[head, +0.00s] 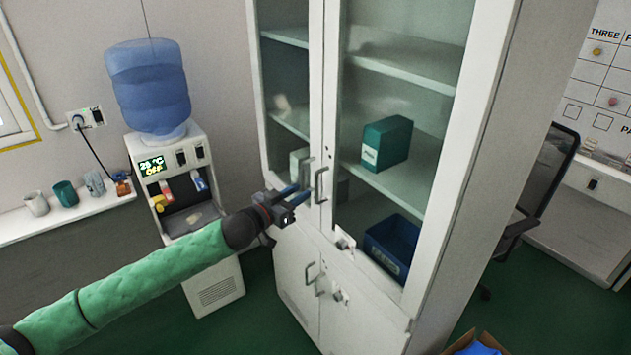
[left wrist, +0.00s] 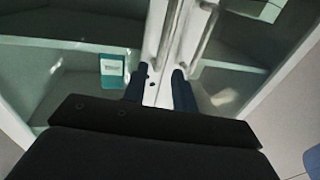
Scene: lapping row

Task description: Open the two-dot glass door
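The tall white cabinet (head: 440,180) has two glass doors side by side with upright bar handles at their meeting edges. Small dark dots show on the door frame near the handles in the left wrist view; on the head view's right glass door (head: 395,130) they are too small to count. Its handle (head: 321,186) is beside the left door's handle (head: 308,173). Both doors look shut. My left gripper (head: 300,194) is open just in front of the handles. Its fingers (left wrist: 158,88) are apart, with a handle (left wrist: 170,30) near the gap; contact is unclear. My right gripper is out of view.
A teal box (head: 386,143) and a blue bin (head: 392,245) stand behind the right glass. A water dispenser (head: 190,165) and a shelf of cups (head: 65,193) are left. A chair (head: 545,180) and an open carton (head: 475,343) are right.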

